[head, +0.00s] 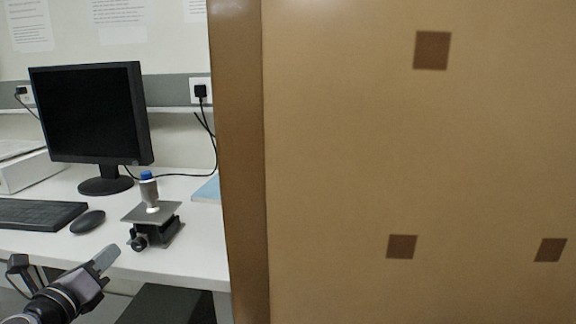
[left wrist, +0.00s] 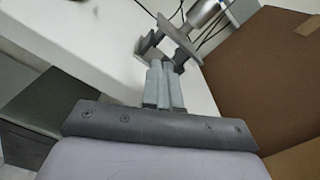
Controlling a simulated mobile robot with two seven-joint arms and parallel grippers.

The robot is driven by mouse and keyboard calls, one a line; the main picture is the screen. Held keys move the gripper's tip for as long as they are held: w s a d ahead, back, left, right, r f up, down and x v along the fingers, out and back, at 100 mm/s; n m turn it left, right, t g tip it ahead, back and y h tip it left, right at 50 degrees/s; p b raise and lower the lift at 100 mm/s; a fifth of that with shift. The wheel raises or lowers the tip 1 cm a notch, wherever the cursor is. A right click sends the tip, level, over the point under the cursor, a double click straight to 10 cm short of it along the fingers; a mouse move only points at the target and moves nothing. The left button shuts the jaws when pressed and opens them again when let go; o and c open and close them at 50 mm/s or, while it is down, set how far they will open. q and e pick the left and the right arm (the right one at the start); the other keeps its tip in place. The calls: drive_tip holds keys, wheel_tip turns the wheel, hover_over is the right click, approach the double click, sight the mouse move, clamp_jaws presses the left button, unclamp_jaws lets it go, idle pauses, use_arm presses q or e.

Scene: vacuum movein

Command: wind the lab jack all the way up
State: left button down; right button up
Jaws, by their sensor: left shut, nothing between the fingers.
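The lab jack (head: 157,226) stands low on the white table near its front right. Its square grey top plate (head: 151,212) carries a small grey cylinder with a blue cap (head: 149,190). A dark knob (head: 137,243) sits on the jack's front left side. My left gripper (head: 106,257) is shut and empty, in front of the knob and a little to its left. In the left wrist view the shut fingers (left wrist: 165,80) point at the jack (left wrist: 172,42); whether they touch the knob I cannot tell. My right gripper is out of view.
A monitor (head: 88,112), keyboard (head: 38,214) and mouse (head: 88,221) stand left of the jack. A blue folder (head: 208,189) lies behind it. A large brown panel (head: 420,160) closes off the right side. A dark box (head: 166,304) is below the table edge.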

sight(139, 244)
use_arm(q)
drive_tip(key=w, duration=0.3)
drive_tip(key=shift+d+p, duration=0.15)
drive_tip(key=shift+p, duration=0.2)
drive_tip(key=shift+w+r, duration=0.1)
drive_tip(key=shift+r, duration=0.15)
